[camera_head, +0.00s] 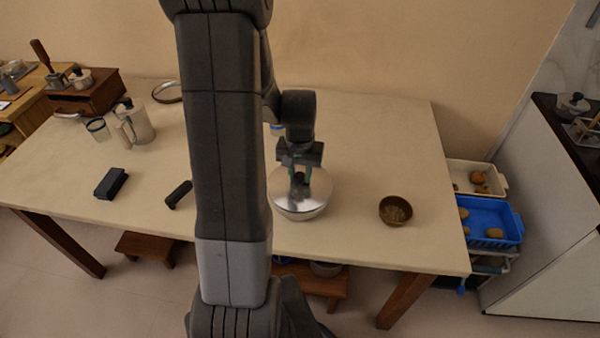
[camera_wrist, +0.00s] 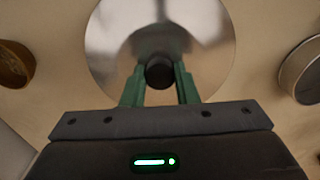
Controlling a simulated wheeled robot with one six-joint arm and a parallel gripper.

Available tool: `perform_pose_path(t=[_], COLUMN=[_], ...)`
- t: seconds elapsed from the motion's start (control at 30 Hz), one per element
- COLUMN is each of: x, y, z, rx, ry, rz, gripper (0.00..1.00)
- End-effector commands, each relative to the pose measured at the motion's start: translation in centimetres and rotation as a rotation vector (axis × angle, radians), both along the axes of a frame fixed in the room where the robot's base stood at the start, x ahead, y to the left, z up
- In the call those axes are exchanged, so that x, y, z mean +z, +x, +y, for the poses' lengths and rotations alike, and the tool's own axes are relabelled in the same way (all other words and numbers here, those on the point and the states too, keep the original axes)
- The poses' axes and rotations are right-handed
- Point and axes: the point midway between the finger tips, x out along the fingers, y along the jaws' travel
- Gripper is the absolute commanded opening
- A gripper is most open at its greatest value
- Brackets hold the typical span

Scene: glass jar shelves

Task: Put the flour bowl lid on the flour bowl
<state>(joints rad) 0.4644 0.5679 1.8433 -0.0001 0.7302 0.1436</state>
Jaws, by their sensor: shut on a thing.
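The flour bowl lid (camera_head: 316,182) is a shiny round metal disc with a dark knob. It sits over the flour bowl (camera_head: 301,213), which shows as a pale rim and wall below the lid's edge. The lid looks level and in contact with the bowl, though I cannot tell if it is fully seated. My gripper (camera_head: 299,175) is above the lid, fingers down, shut on its knob. In the wrist view the green fingers (camera_wrist: 160,82) flank the black knob (camera_wrist: 160,71) and the lid (camera_wrist: 118,50) fills the middle. The bowl is hidden there.
A small brown bowl (camera_head: 396,211) stands to the right on the table (camera_head: 370,140). On the left are a metal pitcher (camera_head: 134,122), a glass jar (camera_head: 98,129), a black block (camera_head: 111,183) and a dark cylinder (camera_head: 179,194). The table's right back is clear.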

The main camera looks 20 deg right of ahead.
Motion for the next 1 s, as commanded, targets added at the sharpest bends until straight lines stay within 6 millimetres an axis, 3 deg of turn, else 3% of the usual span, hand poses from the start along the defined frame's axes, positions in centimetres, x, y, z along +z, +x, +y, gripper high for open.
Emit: perform_pose_path(t=[1.0], x=[-1.1], y=[0.0], z=[0.0], rx=[0.000], ry=[-0.001], rz=[-0.001], gripper=[0.00])
